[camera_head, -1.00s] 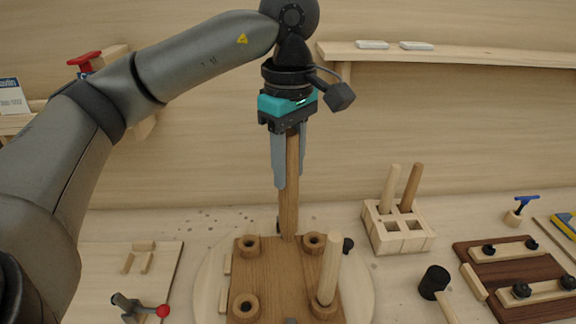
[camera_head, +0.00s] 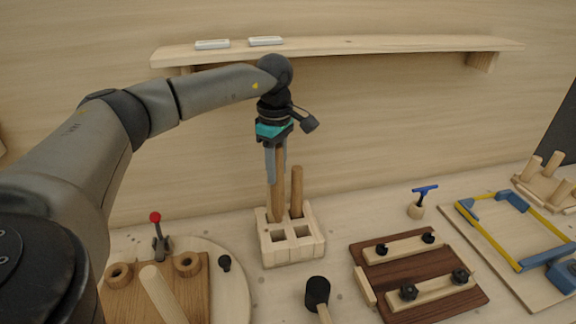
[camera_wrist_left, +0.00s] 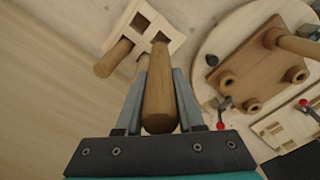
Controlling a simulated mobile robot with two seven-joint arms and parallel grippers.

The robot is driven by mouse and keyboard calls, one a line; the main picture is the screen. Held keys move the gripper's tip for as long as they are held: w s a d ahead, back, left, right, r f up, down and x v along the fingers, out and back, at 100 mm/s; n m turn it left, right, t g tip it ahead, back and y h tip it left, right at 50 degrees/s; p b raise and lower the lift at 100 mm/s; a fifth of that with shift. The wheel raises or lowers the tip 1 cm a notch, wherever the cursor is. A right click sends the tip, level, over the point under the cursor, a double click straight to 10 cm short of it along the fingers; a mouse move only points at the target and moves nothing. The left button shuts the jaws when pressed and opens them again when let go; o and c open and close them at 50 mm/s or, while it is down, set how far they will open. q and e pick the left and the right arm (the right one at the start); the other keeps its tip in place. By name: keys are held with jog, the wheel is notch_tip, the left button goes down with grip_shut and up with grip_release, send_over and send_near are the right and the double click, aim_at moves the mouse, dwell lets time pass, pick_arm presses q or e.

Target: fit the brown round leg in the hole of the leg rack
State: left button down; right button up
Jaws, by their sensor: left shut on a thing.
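My left gripper (camera_head: 273,168) is shut on the brown round leg (camera_head: 278,195) and holds it nearly upright over the leg rack (camera_head: 291,250). Another brown leg (camera_head: 297,190) stands in the rack's right back.
A wooden seat board (camera_head: 196,285) with a pale leg lies on a round disc at the front left. A black-headed mallet (camera_head: 317,291) lies in front of the rack. A dark board (camera_head: 365,252) with clamps is to the right. A wall shelf (camera_head: 350,46) is above.

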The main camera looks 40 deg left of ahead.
aim_at(276, 185)
pick_arm(q)
notch_tip(276, 185, down, 5)
jog(key=b, duration=0.4)
jog(key=shift+s+a, duration=0.1)
